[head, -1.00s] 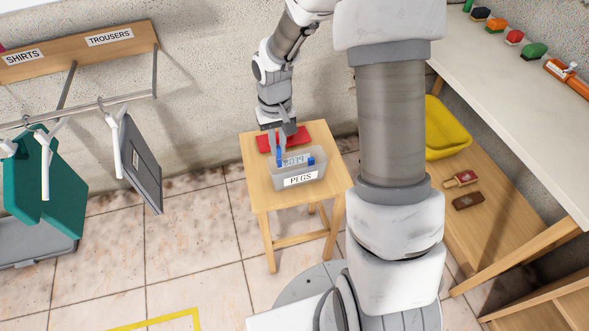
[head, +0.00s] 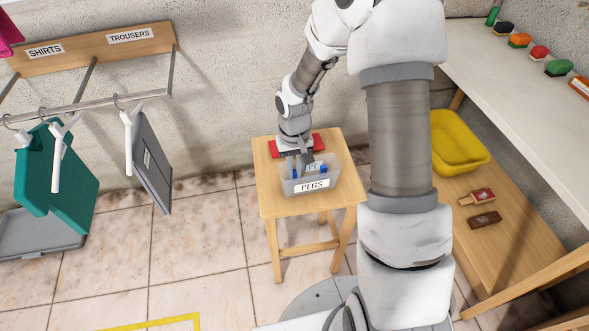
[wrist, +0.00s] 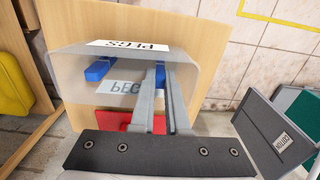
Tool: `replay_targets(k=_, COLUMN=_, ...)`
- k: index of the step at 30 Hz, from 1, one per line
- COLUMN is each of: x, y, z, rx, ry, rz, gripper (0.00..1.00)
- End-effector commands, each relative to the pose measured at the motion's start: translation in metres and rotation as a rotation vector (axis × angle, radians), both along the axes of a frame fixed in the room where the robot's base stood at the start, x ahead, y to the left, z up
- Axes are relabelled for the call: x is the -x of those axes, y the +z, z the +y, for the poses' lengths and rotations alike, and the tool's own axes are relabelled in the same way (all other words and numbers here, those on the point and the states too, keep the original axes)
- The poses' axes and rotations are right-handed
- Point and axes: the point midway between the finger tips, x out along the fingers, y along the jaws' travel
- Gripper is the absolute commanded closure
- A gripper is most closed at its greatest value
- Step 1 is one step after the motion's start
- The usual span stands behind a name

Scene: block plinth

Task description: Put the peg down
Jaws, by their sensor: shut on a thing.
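A clear grey box labelled PEGS (head: 312,186) stands on a small wooden stool (head: 268,200). My gripper (head: 302,163) points down into the box's opening, with its fingertips at about rim level or below. In the wrist view its two fingers (wrist: 163,76) are closed on a blue peg (wrist: 160,76), mostly hidden between them. Another blue peg (wrist: 99,69) lies in the box, to the left in the wrist view. Whether the held peg touches the box floor cannot be told.
A red flat thing (head: 319,142) lies on the stool behind the box. A hanging rail with grey (head: 152,160) and teal (head: 62,180) pieces is at left. A yellow tub (head: 460,150) sits on a low shelf at right.

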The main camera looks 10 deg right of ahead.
Motion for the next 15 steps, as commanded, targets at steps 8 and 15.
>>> replay_targets(k=8, x=-0.0001, y=-0.0019, z=0.0, rx=0.0, ry=0.0, rz=0.0, gripper=0.57)
replay_targets(k=15, x=-0.0001, y=-0.0014, z=-0.0001, rx=0.0, ry=0.0, rz=0.0, gripper=0.57)
